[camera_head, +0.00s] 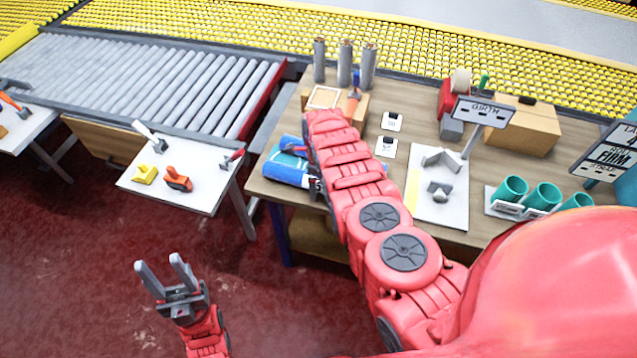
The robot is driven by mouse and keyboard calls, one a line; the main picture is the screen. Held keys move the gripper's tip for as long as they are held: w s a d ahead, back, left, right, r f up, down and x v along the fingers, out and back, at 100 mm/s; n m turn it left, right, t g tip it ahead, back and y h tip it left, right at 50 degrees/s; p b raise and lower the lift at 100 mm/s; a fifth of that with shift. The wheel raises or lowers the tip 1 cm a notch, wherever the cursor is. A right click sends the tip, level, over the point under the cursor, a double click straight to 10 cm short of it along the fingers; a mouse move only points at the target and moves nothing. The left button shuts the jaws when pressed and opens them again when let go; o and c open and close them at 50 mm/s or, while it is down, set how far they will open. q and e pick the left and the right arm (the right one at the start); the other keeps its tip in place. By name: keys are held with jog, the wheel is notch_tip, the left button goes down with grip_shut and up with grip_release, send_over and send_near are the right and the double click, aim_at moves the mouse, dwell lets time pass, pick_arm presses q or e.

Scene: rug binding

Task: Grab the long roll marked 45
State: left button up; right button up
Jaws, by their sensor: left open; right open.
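Blue rolls (285,172) lie at the left end of the wooden table, one with a lighter blue band. Three slim grey rolls (345,64) stand upright at the table's back left. I cannot read the number 45 on any roll. My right arm reaches across the table, and its gripper (309,160) is open at the right ends of the blue rolls, largely hidden by my own wrist. I cannot tell whether it touches them. My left gripper (160,264) is open and empty above the red floor, well left of the table.
A small white table (185,190) holds yellow and orange tools. A roller conveyor (150,80) runs behind it.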

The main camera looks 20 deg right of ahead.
jog(key=c, duration=1.6)
jog(key=shift+w+r, duration=0.1)
jog(key=shift+r, duration=0.1)
